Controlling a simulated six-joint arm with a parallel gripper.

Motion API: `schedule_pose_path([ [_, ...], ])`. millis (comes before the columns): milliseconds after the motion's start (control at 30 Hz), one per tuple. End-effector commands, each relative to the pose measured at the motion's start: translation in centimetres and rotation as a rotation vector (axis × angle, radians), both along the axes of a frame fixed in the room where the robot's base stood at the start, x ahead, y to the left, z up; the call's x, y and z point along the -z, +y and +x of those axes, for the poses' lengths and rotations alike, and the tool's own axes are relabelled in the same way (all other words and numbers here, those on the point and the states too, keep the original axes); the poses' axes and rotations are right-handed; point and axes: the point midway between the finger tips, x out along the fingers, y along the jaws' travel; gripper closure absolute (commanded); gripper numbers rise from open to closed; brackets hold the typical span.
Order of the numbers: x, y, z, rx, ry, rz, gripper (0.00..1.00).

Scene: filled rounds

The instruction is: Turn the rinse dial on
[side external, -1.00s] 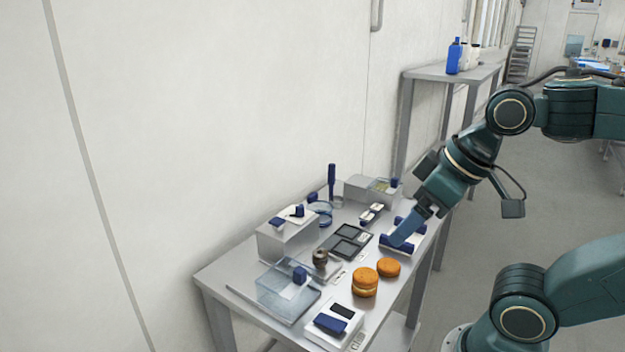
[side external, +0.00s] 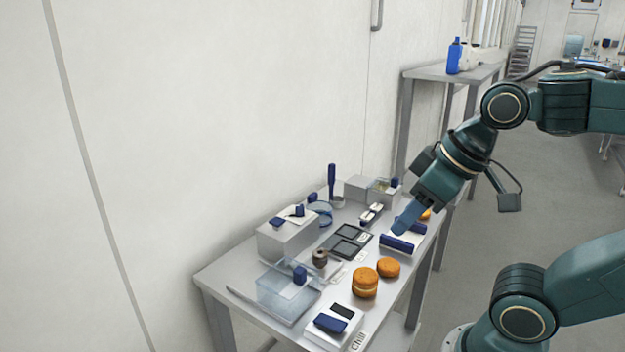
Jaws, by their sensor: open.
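No rinse label can be read in the side view. A small blue knob (side external: 299,211) stands on a white plate on top of a grey box (side external: 287,240) at the table's left; it looks like a dial, but I cannot tell whether it is the rinse dial or how it is set. My gripper (side external: 405,225) points down at the table's right side, over or beside a white piece with blue bars (side external: 397,243). It is open, with nothing seen between its blue fingers. I cannot tell whether it touches the piece.
Orange filled rounds (side external: 365,283) sit at the front of the metal table. A switch box marked "Chill" (side external: 332,322) is at the near end. A clear box (side external: 285,293), a dark tray (side external: 347,242) and an upright blue handle (side external: 332,182) crowd the rest. A wall stands behind.

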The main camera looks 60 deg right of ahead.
Motion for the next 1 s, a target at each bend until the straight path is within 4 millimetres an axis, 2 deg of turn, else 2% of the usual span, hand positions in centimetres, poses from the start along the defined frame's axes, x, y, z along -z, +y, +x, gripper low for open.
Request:
schedule_pose_path([
  [267,-2.4,-0.7,3.5,-0.061,0.052,-0.045,0.56],
  [600,-5.2,-2.7,10.4,-0.186,0.144,-0.114,0.56],
  [1000,-5.8,-6.1,19.0,-0.345,0.250,-0.170,0.56],
])
